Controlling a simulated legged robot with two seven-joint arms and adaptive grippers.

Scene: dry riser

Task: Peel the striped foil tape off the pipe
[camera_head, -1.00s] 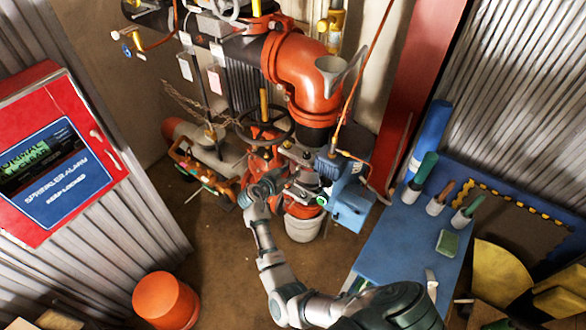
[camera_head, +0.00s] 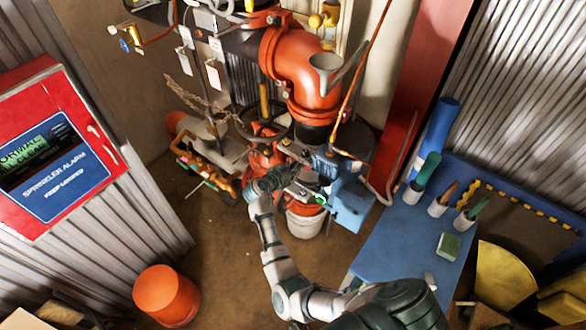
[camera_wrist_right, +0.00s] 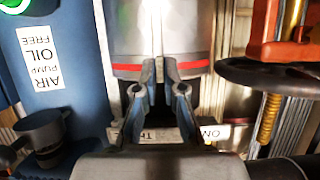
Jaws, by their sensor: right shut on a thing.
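In the right wrist view, a silver foil wrap (camera_wrist_right: 128,45) covers a pipe, and a red stripe runs around its lower edge. My right gripper (camera_wrist_right: 160,90) is at this lower edge, with one fingertip on each side of a narrow grey piece that looks like the tape's end. It is shut on the tape there, though the fingers hide most of the grip. In the head view, my right gripper (camera_head: 275,181) is among the valve parts below the red pipe elbow (camera_head: 303,72). The tape cannot be made out there. My left gripper is not in view.
A blue air pump unit (camera_head: 350,203) is just right of the gripper, and a handwheel (camera_head: 285,131) is above it. A white bucket (camera_head: 304,222) stands below. A blue bench (camera_head: 400,240) with brushes is at right, an orange bucket (camera_head: 166,297) at lower left.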

